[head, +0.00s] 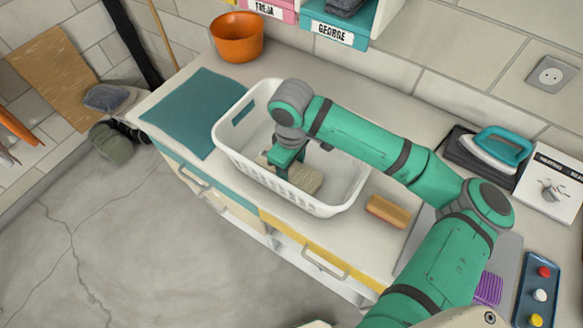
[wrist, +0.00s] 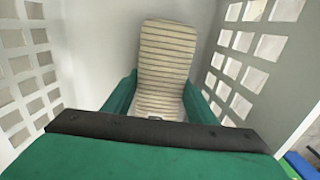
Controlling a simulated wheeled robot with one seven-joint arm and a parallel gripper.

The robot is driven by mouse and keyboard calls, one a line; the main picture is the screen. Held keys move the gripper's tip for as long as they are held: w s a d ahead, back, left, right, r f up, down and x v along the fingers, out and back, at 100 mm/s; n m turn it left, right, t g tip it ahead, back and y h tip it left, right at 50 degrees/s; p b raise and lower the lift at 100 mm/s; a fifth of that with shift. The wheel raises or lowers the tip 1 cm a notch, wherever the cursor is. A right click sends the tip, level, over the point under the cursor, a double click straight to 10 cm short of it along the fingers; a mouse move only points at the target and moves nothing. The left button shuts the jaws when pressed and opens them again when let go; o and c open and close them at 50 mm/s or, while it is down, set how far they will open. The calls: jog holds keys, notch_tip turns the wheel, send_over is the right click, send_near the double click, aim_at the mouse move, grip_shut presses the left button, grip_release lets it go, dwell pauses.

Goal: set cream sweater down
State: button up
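The cream sweater (head: 305,178) is a folded bundle with brownish stripes, low inside the white laundry basket (head: 228,139). My gripper (head: 285,163) reaches down into the basket at the sweater. In the wrist view the sweater (wrist: 166,55) lies between my two green fingers (wrist: 161,95), with the fingertips against its sides, so the gripper looks shut on it. The sweater's far end extends beyond the fingertips. Whether its underside rests on the basket floor is hard to tell.
The basket stands on a counter by a teal mat (head: 195,110) and an orange pot (head: 237,37). A wooden-brown block (head: 388,211) lies right of it. An iron (head: 495,148) and a white box (head: 550,185) are farther right. Labelled shelf bins (head: 333,32) hang behind.

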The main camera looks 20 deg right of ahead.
aim_at(291, 169)
jog(key=shift+o, duration=0.4)
notch_tip(291, 169, up, 12)
jog(key=shift+r, duration=0.15)
dwell(0.3)
dwell(0.4)
